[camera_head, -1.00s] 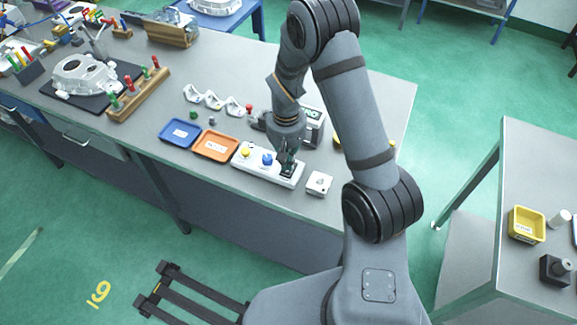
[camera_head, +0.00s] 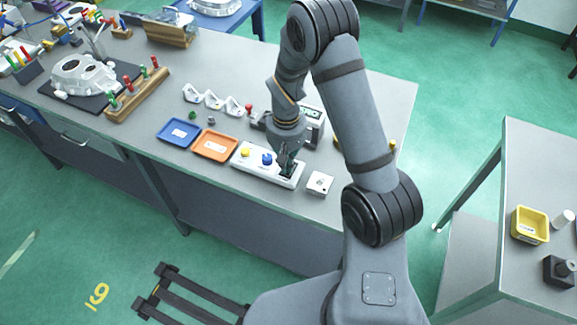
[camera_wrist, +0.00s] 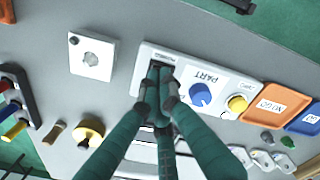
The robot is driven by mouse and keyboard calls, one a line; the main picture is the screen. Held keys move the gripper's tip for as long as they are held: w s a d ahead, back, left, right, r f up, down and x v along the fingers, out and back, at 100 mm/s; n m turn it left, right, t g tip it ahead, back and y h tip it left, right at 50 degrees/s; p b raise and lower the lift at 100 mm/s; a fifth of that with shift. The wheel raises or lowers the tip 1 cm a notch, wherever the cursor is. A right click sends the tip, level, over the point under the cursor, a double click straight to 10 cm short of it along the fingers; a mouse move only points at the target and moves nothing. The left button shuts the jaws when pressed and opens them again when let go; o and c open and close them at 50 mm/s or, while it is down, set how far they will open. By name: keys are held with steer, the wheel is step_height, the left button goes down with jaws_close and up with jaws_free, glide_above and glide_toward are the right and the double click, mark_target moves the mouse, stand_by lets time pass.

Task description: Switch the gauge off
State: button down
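A long white control panel (camera_head: 250,167) lies on the bench, with a yellow knob (camera_head: 246,152) and a blue knob (camera_head: 267,159). In the wrist view the panel (camera_wrist: 228,77) carries the printed word PART, the blue knob (camera_wrist: 200,94) and the yellow knob (camera_wrist: 237,104). My gripper (camera_head: 286,172) is over the panel's dark switch end, pointing down. In the wrist view the fingertips of my gripper (camera_wrist: 158,92) are bunched together at a dark part of the panel. They hide most of that switch, so its position and any contact cannot be told.
A small white plate (camera_head: 319,183) lies right of the panel. An orange tray (camera_head: 226,157) and a blue tray (camera_head: 166,139) lie left. A grey box with a display (camera_head: 314,117) stands behind my gripper. White brackets (camera_head: 212,101) lie farther back.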

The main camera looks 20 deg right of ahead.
steer(key=shift+r+p, duration=2.6)
steer(key=shift+r, duration=0.9)
steer(key=shift+f, duration=0.15)
step_height(320, 180, down, 7)
steer(key=b, duration=0.5)
steer(key=shift+f, duration=0.1)
steer(key=shift+r, duration=0.25)
